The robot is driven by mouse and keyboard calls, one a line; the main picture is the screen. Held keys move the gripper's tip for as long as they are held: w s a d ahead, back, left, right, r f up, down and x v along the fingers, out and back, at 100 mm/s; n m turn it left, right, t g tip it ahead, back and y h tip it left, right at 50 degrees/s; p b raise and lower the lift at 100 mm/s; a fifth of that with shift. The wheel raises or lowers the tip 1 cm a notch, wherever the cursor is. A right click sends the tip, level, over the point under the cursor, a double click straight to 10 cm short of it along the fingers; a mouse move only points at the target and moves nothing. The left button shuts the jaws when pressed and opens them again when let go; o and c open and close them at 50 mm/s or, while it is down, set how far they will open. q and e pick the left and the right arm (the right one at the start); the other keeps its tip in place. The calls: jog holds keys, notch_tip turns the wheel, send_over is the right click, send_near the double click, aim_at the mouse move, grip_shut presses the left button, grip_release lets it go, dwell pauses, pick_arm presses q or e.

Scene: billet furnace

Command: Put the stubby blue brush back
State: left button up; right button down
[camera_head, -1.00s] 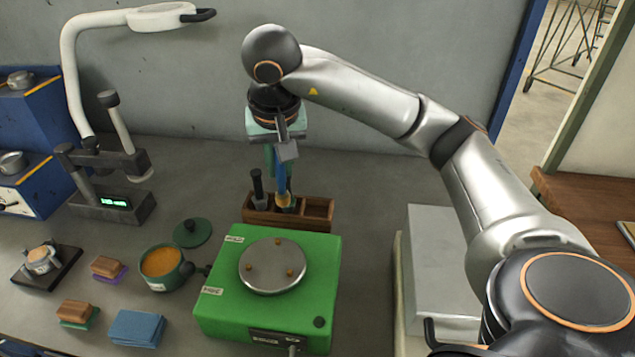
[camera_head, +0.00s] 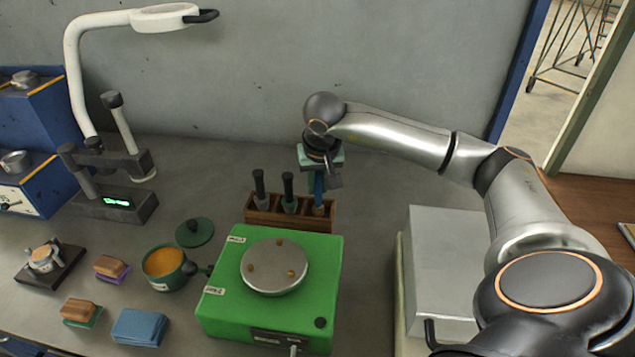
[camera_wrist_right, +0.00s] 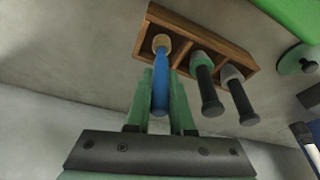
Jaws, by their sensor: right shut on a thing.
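The blue brush (camera_head: 319,187) has a blue handle and a tan lower end. It stands about upright at the right compartment of the wooden rack (camera_head: 262,218). My right gripper (camera_head: 318,180) is shut on its handle from above. In the right wrist view the blue handle (camera_wrist_right: 160,85) lies between the green fingers (camera_wrist_right: 161,108). Its tan end is at the end compartment of the rack (camera_wrist_right: 215,42); whether it rests on the bottom I cannot tell. Two dark-handled brushes, one left (camera_head: 259,187) and one middle (camera_head: 289,190), stand in the other compartments. My left gripper is not in view.
A green hotplate-like box (camera_head: 215,300) with a round metal plate stands just in front of the rack. A pot (camera_head: 165,268), its lid (camera_head: 194,232) and small blocks lie to the left. A grey box (camera_head: 440,270) stands right. A lamp (camera_head: 75,70) rises at back left.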

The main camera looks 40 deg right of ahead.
jog(key=shift+f, duration=0.1)
jog(key=shift+f, duration=0.15)
jog(key=c, duration=0.8)
grip_release()
jog(key=v, duration=1.2)
jog(key=shift+r, duration=0.3)
